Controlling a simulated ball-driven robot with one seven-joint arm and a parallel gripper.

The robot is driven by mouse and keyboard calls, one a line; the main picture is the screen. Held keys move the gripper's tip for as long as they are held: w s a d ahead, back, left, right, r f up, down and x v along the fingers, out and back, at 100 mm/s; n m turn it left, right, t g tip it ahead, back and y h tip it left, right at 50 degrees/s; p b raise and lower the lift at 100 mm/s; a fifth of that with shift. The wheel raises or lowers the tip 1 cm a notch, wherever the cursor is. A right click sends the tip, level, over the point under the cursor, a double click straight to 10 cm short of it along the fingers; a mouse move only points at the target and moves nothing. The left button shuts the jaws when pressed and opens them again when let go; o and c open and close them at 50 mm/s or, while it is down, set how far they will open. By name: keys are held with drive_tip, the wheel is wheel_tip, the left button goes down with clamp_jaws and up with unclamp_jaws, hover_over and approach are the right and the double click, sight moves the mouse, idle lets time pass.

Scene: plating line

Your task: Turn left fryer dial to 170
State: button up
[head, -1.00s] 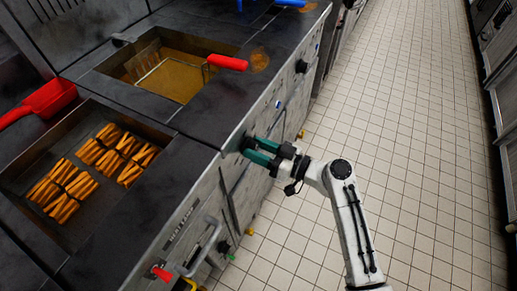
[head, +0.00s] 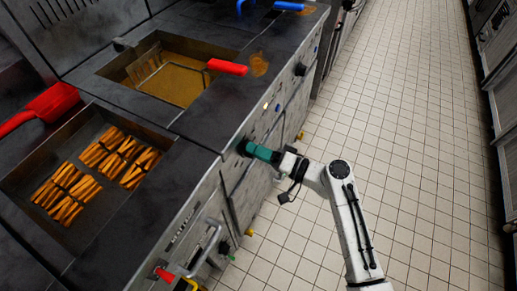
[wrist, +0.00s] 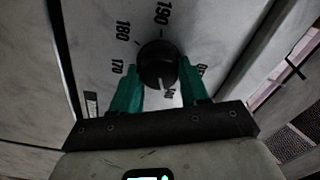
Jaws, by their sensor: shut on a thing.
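The left fryer dial (wrist: 157,58) is a round black knob with a white pointer mark, on the grey front panel (wrist: 215,40). Numbers ring it; 170, 180 and 190 read clearly on the left and top. The pointer faces the bottom of the picture, towards a small label I cannot read surely, away from 170. My gripper (wrist: 157,68) is shut on the dial, one teal finger on each side. In the head view my gripper (head: 250,149) reaches the panel from the aisle side and hides most of the knob.
A fryer basket with a red handle (head: 227,67) sits in the oil well behind. Fries lie in a tray (head: 172,141) at the left, near a red scoop (head: 52,101). A bent metal handle (head: 205,245) juts from the front. The tiled aisle (head: 420,150) is clear.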

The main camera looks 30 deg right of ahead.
drive_tip(key=m+p, duration=0.5)
drive_tip(key=m, duration=0.4)
drive_tip(key=m+p, duration=0.4)
drive_tip(key=m, duration=0.5)
drive_tip(key=shift+w+a+f+p, duration=0.1)
drive_tip(key=shift+w+a+p, duration=0.05)
drive_tip(key=shift+p, duration=0.25)
drive_tip(key=shift+m, duration=0.4)
drive_tip(key=o, duration=1)
drive_tip(key=shift+f, duration=0.1)
drive_tip(key=shift+o, duration=0.2)
drive_tip(key=shift+a+f, duration=0.1)
drive_tip(key=shift+a, duration=0.05)
drive_tip(key=v, duration=1.1)
drive_tip(key=shift+b, duration=0.3)
